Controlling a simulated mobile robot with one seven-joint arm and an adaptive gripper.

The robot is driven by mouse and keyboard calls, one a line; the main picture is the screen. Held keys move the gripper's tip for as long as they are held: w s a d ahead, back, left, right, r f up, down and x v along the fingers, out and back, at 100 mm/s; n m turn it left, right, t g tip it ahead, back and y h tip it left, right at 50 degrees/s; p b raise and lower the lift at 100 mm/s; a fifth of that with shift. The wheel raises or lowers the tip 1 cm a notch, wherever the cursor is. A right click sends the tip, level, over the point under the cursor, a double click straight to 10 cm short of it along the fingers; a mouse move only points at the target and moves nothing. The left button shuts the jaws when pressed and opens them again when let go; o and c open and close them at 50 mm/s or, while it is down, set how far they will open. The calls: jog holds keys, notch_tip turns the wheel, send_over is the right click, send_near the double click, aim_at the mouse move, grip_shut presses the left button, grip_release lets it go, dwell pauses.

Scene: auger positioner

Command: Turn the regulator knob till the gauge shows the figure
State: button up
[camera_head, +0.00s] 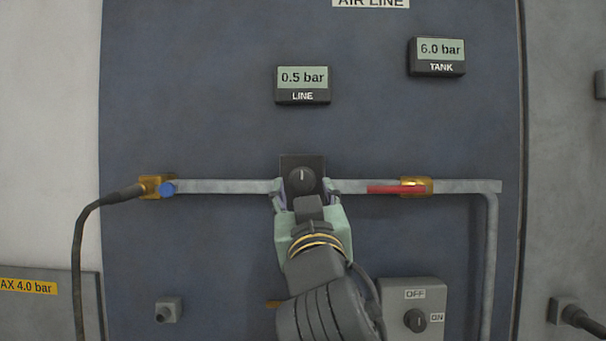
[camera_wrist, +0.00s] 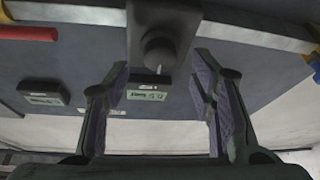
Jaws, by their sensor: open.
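The regulator knob (camera_head: 302,180) is a dark round knob with a pale pointer mark that points up. It sits on a dark square block (camera_head: 302,161) in the middle of the pipe. The LINE gauge (camera_head: 303,85) above it reads 0.5 bar. The TANK gauge (camera_head: 437,57) at upper right reads 6.0 bar. My gripper (camera_head: 303,195) is open in front of the knob, with a finger on each side of it. In the wrist view the knob (camera_wrist: 159,54) lies ahead between the spread fingers (camera_wrist: 158,85), with gaps on both sides.
A red lever (camera_head: 396,189) sits on a brass valve right of the knob. A brass fitting (camera_head: 151,186) with a blue button and black hose is at left. An OFF/ON switch box (camera_head: 414,295) is at lower right. A yellow label (camera_head: 28,287) reads "AX 4.0 bar", cut off at left.

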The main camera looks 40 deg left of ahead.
aim_at(302, 182)
jog(key=shift+p+x, duration=0.35)
jog(key=shift+x, duration=1.2)
jog(key=shift+c, duration=0.2)
jog(key=c, duration=1.1)
